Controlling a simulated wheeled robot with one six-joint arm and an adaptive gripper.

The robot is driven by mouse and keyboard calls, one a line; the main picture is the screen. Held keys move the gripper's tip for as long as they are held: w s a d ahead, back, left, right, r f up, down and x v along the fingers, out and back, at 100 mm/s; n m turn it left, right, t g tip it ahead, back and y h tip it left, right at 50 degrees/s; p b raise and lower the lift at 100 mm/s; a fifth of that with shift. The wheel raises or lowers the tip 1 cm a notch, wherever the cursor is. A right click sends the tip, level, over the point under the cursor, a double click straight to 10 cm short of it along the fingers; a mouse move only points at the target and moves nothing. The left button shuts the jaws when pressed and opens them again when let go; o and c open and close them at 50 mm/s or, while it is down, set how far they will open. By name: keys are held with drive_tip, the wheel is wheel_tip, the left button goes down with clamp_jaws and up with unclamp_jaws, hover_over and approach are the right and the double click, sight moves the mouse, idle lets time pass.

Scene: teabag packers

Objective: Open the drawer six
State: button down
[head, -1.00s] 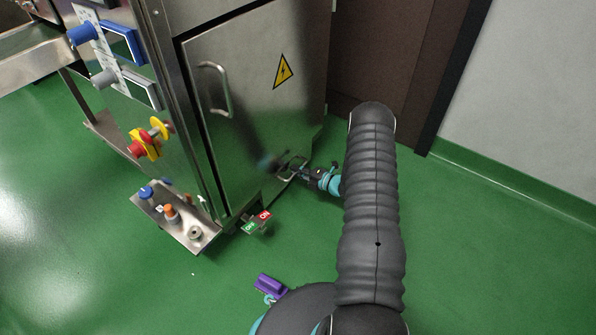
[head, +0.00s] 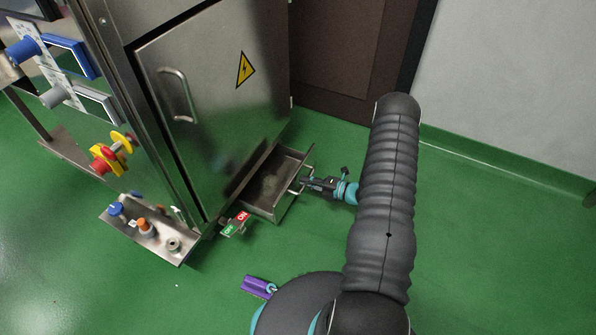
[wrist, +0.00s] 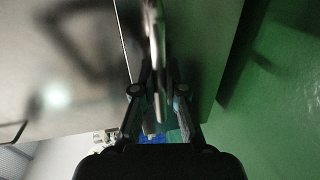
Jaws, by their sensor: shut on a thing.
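The drawer (head: 262,205) is a shallow metal box low on the steel cabinet, below the large door. It stands pulled out of the cabinet, and its inside shows empty. My gripper (head: 303,184) is at the front of the drawer, shut on the drawer's handle (head: 295,186). In the wrist view my gripper (wrist: 159,118) has its two fingers on either side of the metal handle bar (wrist: 157,60). No number shows on the drawer.
The steel cabinet door (head: 215,100) has a handle and a yellow warning sign. A green and red switch box (head: 236,225) is beside the drawer. A tray with knobs (head: 150,235) juts out at left. Green floor is free right of the drawer.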

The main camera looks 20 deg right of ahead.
drive_tip(key=f+v, duration=0.2)
drive_tip(key=v, duration=0.8)
drive_tip(key=shift+s, duration=0.15)
drive_tip(key=shift+d, duration=0.1)
drive_tip(key=c, duration=1.2)
unclamp_jaws()
drive_tip(key=shift+d, duration=0.1)
drive_tip(key=v, duration=1.2)
drive_tip(key=shift+r, duration=0.1)
